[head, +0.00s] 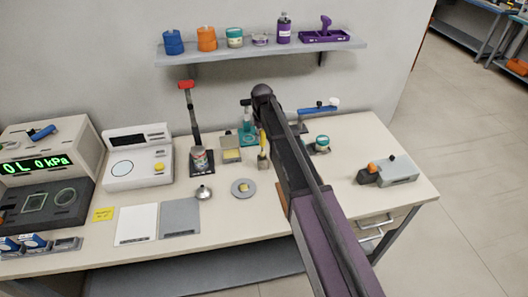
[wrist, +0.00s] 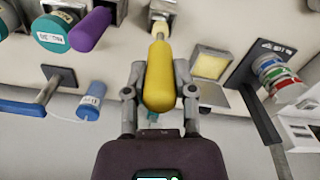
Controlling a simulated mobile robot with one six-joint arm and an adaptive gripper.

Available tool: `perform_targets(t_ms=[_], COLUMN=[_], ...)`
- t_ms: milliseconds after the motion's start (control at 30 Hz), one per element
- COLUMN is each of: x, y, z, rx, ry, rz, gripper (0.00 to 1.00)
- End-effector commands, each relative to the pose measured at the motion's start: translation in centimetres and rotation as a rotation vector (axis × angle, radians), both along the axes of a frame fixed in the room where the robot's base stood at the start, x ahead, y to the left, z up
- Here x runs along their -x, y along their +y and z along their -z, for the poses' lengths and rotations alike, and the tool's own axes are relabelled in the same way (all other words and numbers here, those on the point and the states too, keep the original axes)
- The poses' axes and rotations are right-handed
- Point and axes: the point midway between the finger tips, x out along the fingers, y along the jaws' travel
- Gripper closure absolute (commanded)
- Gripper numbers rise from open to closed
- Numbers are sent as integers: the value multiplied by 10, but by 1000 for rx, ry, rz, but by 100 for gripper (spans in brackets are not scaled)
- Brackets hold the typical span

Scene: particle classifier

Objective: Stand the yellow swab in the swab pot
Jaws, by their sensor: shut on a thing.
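The yellow swab (head: 262,138) stands roughly upright near the middle of the bench in the head view. In the wrist view its yellow handle (wrist: 159,75) lies between the two fingers of my gripper (wrist: 160,82), which is shut on it. A thin pale shaft runs from the handle toward a small light pot (wrist: 162,14), which I take for the swab pot. In the head view this pot (head: 263,161) is directly below the swab. I cannot tell whether the tip is inside the pot or just above it. My arm hides part of the gripper in the head view.
A yellow pad in a tray (head: 231,155) and a striped can on a stand (head: 200,160) are left of the pot. A teal jar (head: 322,143) is to the right. A round grey dish (head: 243,188) and a metal funnel (head: 204,192) lie in front. A shelf (head: 260,50) hangs behind.

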Motion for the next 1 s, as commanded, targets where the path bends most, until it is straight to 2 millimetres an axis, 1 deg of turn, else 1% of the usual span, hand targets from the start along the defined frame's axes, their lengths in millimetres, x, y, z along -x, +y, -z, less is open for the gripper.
perform_targets(t_ms=[33, 133, 267, 700, 867, 1000], x=[0, 0, 0, 0, 0, 0], y=[0, 0, 0, 0, 0, 0], z=[9, 15, 19, 19, 28, 40], rx=[0, 0, 0, 0, 0, 0], ry=[0, 0, 0, 0, 0, 0], rz=[0, 0, 0, 0, 0, -1], gripper=[100, 100, 100, 100, 100, 100])
